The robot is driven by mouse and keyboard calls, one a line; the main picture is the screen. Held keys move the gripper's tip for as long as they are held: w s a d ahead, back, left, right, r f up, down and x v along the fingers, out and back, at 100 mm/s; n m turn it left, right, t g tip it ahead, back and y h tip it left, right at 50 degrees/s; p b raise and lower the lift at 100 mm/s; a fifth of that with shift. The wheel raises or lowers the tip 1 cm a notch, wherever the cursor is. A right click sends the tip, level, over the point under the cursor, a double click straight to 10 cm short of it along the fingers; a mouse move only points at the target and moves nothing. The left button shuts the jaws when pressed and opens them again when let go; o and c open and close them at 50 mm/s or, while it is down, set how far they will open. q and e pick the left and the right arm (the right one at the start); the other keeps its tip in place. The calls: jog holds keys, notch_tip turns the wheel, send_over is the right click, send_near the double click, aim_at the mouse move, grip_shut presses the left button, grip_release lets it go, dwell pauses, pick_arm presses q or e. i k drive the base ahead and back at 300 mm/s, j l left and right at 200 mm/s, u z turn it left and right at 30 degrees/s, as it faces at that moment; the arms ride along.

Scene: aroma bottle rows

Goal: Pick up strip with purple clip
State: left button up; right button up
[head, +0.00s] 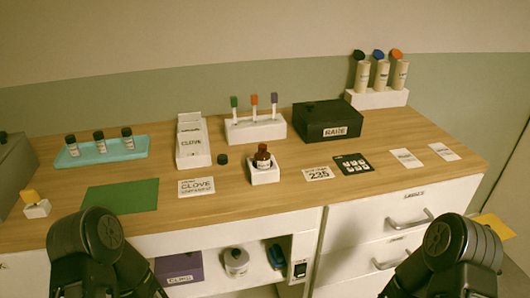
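The strip with the purple clip (274,98) stands upright at the right end of a white holder (243,132) toward the back middle of the table. Beside it in the same holder stand a strip with an orange clip (254,100) and one with a green clip (234,102). The strips are apart from each other. Dark rounded parts of my two arms show at the bottom left and bottom right, in front of the table and far from the strips. The fingers of both grippers are not visible.
A black box labelled RARE (328,120) stands just right of the holder. A brown bottle on a white block (265,175) stands in front. Bare wood lies between the holder and the bottle. Three capped tubes (379,75) stand behind right.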

aim_at(274, 96)
jog(key=l+z, duration=0.4)
jog(key=l, duration=0.2)
jog(key=l+z, duration=0.45)
jog(key=l, duration=0.15)
